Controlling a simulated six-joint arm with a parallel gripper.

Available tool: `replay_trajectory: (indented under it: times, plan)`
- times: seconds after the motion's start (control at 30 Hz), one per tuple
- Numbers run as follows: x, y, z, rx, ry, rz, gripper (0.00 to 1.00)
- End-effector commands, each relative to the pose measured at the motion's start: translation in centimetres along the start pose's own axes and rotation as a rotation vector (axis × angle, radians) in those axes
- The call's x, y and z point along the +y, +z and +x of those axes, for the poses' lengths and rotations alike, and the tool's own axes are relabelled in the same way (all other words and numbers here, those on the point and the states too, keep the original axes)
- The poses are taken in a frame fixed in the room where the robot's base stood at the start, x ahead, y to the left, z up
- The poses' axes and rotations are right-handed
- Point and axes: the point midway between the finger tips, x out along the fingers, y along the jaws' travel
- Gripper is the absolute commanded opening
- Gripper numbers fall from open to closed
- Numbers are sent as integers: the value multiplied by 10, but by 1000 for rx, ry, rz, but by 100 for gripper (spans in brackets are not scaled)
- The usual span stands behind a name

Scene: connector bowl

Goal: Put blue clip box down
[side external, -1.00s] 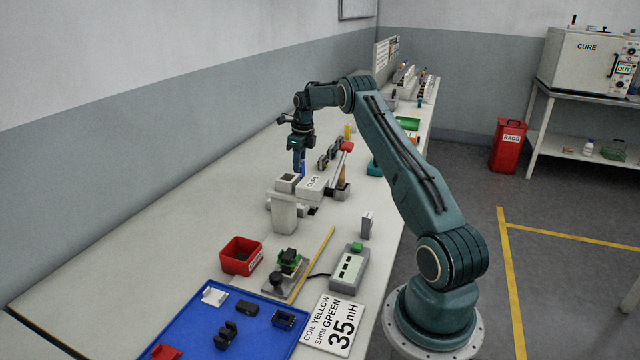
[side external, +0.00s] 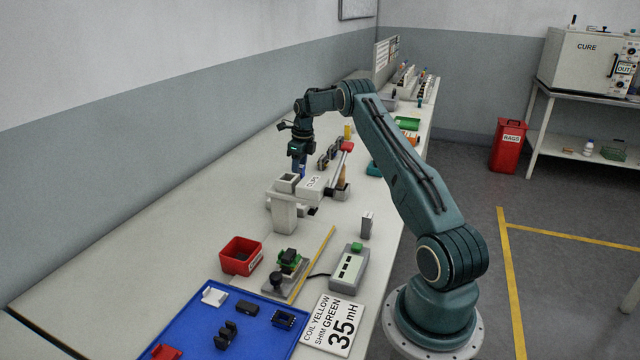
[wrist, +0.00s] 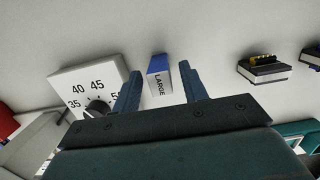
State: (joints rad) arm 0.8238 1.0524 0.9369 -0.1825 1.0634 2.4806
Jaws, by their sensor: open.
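The blue clip box (wrist: 158,65), with a white face marked LARGE, shows between my two fingers in the wrist view. In the side view the blue box (side external: 299,172) shows just below my gripper, on the bench behind the white CLIPS box (side external: 312,183). My gripper (wrist: 159,72) is open, with one finger on each side of the blue box. Gaps show between the box and both fingers in the wrist view. My gripper (side external: 299,160) points down in the side view, and its fingertips partly hide the box.
A white dial plate (wrist: 88,92) is left of the fingers in the wrist view, and a black part with yellow contacts (wrist: 264,68) is to the right. A grey cup-like holder (side external: 284,212) stands in front. The bench to the left is clear.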

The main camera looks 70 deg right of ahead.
Motion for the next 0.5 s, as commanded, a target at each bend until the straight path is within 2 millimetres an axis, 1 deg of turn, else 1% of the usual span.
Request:
replay_trajectory:
  times: [0.17, 0.27, 0.37, 0.5]
  plan:
    - [0, 0, -3, -1, -1, 0, 43]
    - [0, 0, -9, 0, 0, 0, 43]
    - [0, 1, -18, -2, -1, 0, 43]
    - [0, 1, -36, -2, -3, 0, 43]
